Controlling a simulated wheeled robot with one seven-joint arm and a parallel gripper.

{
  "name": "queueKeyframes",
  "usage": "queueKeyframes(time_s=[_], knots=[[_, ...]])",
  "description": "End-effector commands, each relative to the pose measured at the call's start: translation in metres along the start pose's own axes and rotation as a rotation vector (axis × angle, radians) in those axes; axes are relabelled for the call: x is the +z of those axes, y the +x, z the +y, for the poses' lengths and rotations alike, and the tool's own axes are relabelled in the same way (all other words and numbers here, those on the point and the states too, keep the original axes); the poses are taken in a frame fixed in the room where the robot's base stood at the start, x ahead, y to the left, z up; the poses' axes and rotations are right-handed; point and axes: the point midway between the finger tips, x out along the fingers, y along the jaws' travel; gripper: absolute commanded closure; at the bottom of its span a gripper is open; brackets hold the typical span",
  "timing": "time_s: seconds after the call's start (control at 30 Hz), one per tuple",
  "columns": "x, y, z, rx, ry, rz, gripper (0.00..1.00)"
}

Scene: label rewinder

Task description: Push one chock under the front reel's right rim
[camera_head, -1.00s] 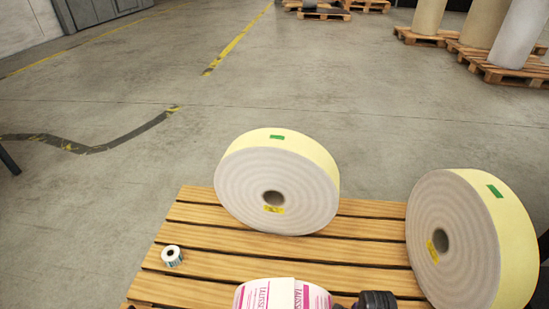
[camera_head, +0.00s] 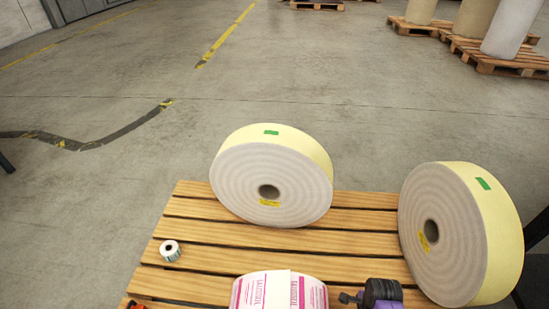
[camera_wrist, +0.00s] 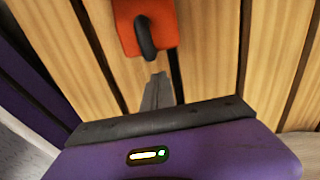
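A pink-printed reel (camera_head: 262,291) stands at the near edge of the slatted wooden pallet (camera_head: 225,237); its lower part is cut off by the picture. The black and purple end of my arm shows just right of it, its fingers hidden there. In the wrist view my gripper (camera_wrist: 158,80) shows narrow grey fingers close together, with nothing between them. An orange chock (camera_wrist: 128,38) with a black loop lies on the slats just beyond the fingertips. A bit of orange (camera_head: 134,305) shows at the pallet's near left corner; I cannot tell if it is the same chock.
A large cream reel (camera_head: 262,185) stands at the pallet's back and another (camera_head: 445,235) at its right. A small label roll (camera_head: 170,251) lies at the left. The slats between them are clear. Loaded pallets (camera_head: 505,62) stand far back right.

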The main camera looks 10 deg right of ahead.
Motion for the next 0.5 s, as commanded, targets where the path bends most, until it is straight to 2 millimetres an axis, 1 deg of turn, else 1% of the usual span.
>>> queueKeyframes(time_s=[0.1, 0.33, 0.5], knots=[[-0.007, -0.005, 0.0, -0.001, 0.003, 0.0, 1.0], [-0.009, -0.009, -0.001, -0.002, 0.003, 0.0, 1.0], [-0.009, -0.023, -0.001, -0.002, 0.003, 0.0, 1.0]])
